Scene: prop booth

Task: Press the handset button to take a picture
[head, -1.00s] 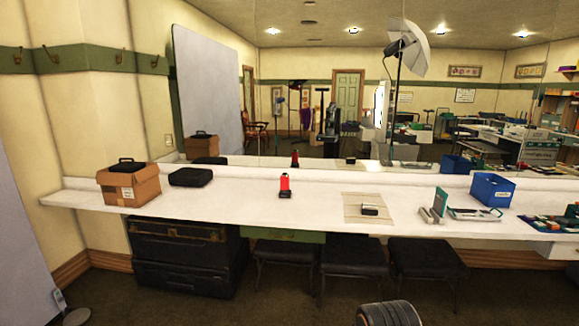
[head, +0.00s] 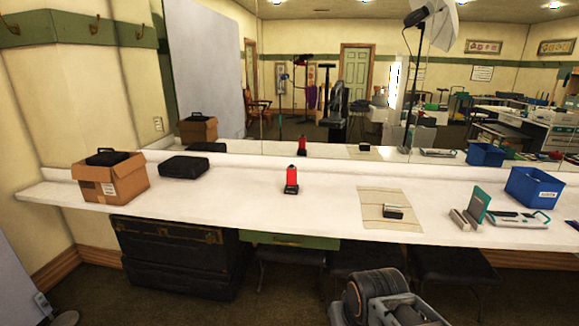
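No thing in the head view can be told for sure as the handset, and no button can be made out. A small grey upright object (head: 42,304) is at the lower left edge beside a grey panel. A red object on a black base (head: 291,181) stands upright on the white counter. A small black and pale object (head: 394,212) lies on a tan mat (head: 376,196) to its right. Part of my arm shows at the bottom, right of centre, apart from the counter. My gripper is not visible.
The long white counter (head: 240,205) crosses the view before a mirror. It bears a cardboard box (head: 128,183), a black case (head: 198,167), a blue bin (head: 533,187) and a teal-and-white item (head: 519,219). A dark trunk (head: 170,245) and black stools (head: 290,273) fill space below.

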